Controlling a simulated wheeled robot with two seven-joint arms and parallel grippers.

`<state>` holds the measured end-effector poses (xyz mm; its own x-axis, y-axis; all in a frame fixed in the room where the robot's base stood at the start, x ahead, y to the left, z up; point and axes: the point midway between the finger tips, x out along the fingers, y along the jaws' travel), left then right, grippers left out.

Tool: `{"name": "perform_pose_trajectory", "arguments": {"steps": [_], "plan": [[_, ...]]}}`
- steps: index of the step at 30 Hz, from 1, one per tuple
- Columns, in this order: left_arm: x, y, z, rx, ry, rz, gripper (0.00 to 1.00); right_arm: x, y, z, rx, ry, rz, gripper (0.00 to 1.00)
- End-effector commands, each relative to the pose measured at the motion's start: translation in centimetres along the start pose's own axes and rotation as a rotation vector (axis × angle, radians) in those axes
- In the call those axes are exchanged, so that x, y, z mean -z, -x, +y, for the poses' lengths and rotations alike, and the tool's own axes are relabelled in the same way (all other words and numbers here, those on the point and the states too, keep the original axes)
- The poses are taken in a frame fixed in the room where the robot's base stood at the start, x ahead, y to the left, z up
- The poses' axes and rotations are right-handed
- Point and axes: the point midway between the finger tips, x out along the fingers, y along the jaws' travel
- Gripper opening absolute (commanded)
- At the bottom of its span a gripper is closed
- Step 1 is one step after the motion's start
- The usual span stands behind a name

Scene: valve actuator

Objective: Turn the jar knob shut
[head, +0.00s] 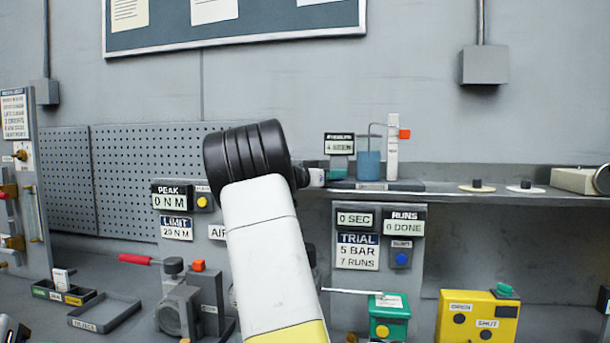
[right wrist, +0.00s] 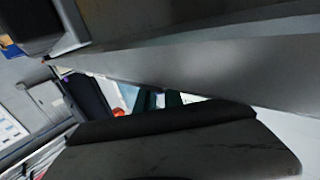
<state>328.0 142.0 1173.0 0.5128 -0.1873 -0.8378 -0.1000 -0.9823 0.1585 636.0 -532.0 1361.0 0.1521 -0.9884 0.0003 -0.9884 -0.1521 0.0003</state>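A blue jar (head: 369,165) with a thin bent tube stands on the wall shelf. Just right of it is an upright white cylinder (head: 392,148) with an orange tab (head: 404,134) on its side. I cannot tell which part is the jar knob. My right arm rises through the middle of the head view. My right gripper (head: 303,177) is mostly hidden behind my arm's black joint, left of the jar and apart from it. In the right wrist view, large dark and grey surfaces block most of the picture; the finger opening is unclear. I do not see my left gripper.
The shelf (head: 450,190) runs across the back with small discs (head: 477,187) at right. Below stand a green box (head: 389,318), a yellow box (head: 477,318) with OPEN and SHUT labels, and a trial sign panel (head: 357,250). A grey tray (head: 104,313) lies at left.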

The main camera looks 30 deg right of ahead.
Motion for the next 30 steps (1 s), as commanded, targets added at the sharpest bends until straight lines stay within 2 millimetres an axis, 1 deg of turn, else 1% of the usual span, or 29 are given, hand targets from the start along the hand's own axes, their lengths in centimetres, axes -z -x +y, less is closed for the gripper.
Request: {"name": "perform_pose_trajectory", "arguments": {"steps": [7, 11, 17, 30], "plan": [[0.0, 0.0, 0.0, 0.0, 0.0, 0.0, 0.49, -0.01, 0.0, 0.05, 0.013, -0.001, -0.002, 0.0], [0.0, 0.0, 0.0, 0.0, 0.0, 0.0, 0.49, -0.01, -0.02, 0.12, 0.052, -0.001, -0.002, 0.0], [0.0, 0.0, 0.0, 0.0, 0.0, 0.0, 0.49, -0.02, -0.04, 0.22, 0.172, -0.003, -0.005, 0.0], [0.0, 0.0, 0.0, 0.0, 0.0, 0.0, 0.49, -0.06, -0.06, 0.2, 0.509, 0.0, -0.003, 0.0]]}}
